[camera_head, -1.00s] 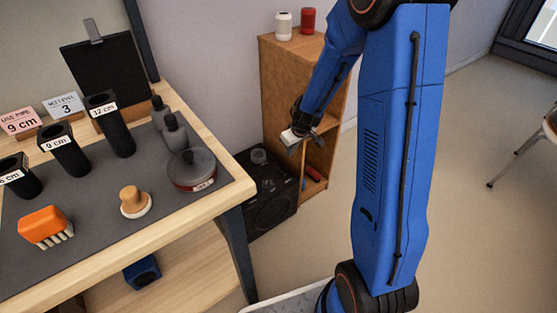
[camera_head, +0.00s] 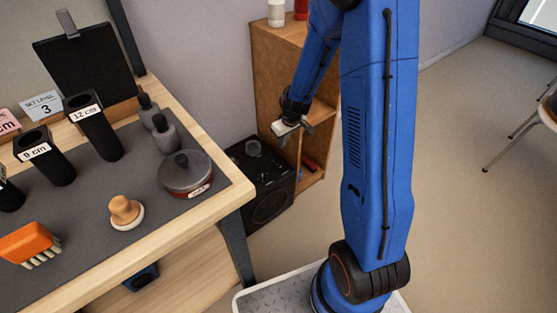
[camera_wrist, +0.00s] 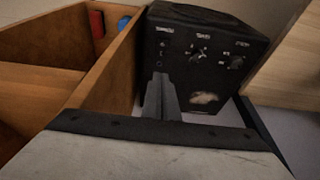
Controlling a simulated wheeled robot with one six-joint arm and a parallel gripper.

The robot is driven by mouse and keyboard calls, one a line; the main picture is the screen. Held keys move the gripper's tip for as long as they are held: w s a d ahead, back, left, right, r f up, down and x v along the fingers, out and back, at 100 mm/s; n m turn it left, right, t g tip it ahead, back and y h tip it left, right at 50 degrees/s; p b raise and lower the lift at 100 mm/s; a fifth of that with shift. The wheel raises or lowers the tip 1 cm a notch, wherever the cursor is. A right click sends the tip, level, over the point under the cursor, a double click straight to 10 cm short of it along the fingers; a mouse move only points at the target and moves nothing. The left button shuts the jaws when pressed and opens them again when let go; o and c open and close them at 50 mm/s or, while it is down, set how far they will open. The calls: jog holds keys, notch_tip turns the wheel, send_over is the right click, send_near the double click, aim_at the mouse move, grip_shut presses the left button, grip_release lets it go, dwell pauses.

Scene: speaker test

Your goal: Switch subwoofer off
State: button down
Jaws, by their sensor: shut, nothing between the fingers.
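The subwoofer (camera_head: 267,205) is a black box on the floor between the workbench and the wooden shelf. In the wrist view its panel (camera_wrist: 215,80) faces me, with two round knobs (camera_wrist: 197,56) and (camera_wrist: 237,62), white labels, and a column of small controls at the left (camera_wrist: 162,47). I cannot tell the switch's position. My gripper (camera_head: 285,130) hangs above the subwoofer's right side, next to the shelf. In the wrist view my gripper (camera_wrist: 161,80) is shut and empty, its dark fingers pointing at the panel's left part and covering some of it. I cannot tell whether it touches.
The open wooden shelf (camera_head: 275,50) stands right beside the subwoofer, with red and blue items inside. The workbench (camera_head: 230,200), holding several black tubes and a round tin (camera_head: 186,175), is at the left. Open floor lies to the right, with a chair (camera_head: 530,130).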

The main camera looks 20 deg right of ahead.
send_over(279, 166)
jog(key=x, duration=0.2)
jog(key=s+x, duration=0.1)
jog(key=x, duration=0.5)
jog(key=shift+s+d+f, duration=0.3)
jog(key=shift+d, duration=0.05)
jog(key=shift+f, duration=1.95)
jog(key=shift+f, duration=0.2)
jog(key=shift+s+d+r, duration=0.1)
jog(key=shift+s+d, duration=0.15)
jog(key=shift+s, duration=0.45)
jog(key=shift+r, duration=0.1)
jog(key=v, duration=1.7)
dwell(0.7)
